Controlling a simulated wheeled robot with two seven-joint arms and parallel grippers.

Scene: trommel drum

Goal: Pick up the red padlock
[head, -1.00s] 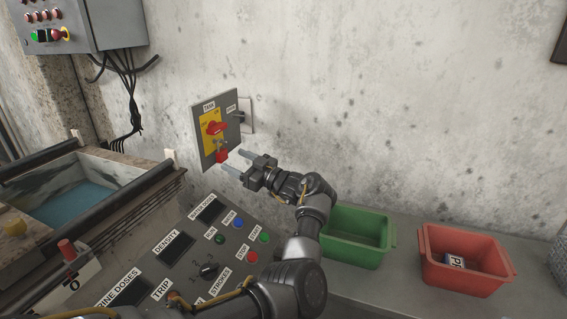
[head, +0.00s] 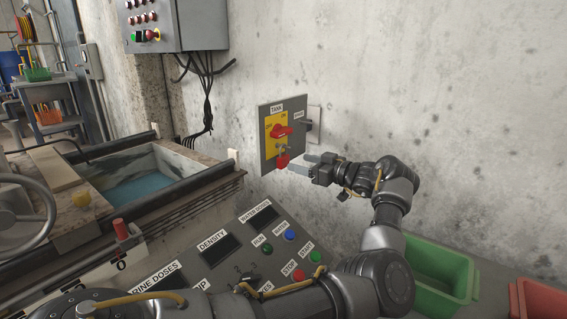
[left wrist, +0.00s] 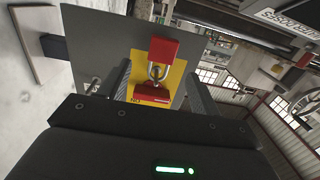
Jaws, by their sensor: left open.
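The red padlock (head: 283,160) hangs by its silver shackle below the red rotary handle (head: 281,131) on a grey panel with a yellow plate (head: 268,122). My left gripper (head: 298,163) is open just right of the padlock, its fingers pointing at it. In the left wrist view the padlock body (left wrist: 164,52) shows above its shackle, with the red handle (left wrist: 152,92) below it. The two fingers (left wrist: 157,78) stand apart on either side of the padlock in that view. I cannot tell whether they touch it. My right gripper is not in view.
A dark hook (head: 306,126) sits on a pale plate right of the panel. A sloped console (head: 228,262) with buttons lies below my arm. A green bin (head: 437,265) and a red bin (head: 540,300) stand at lower right.

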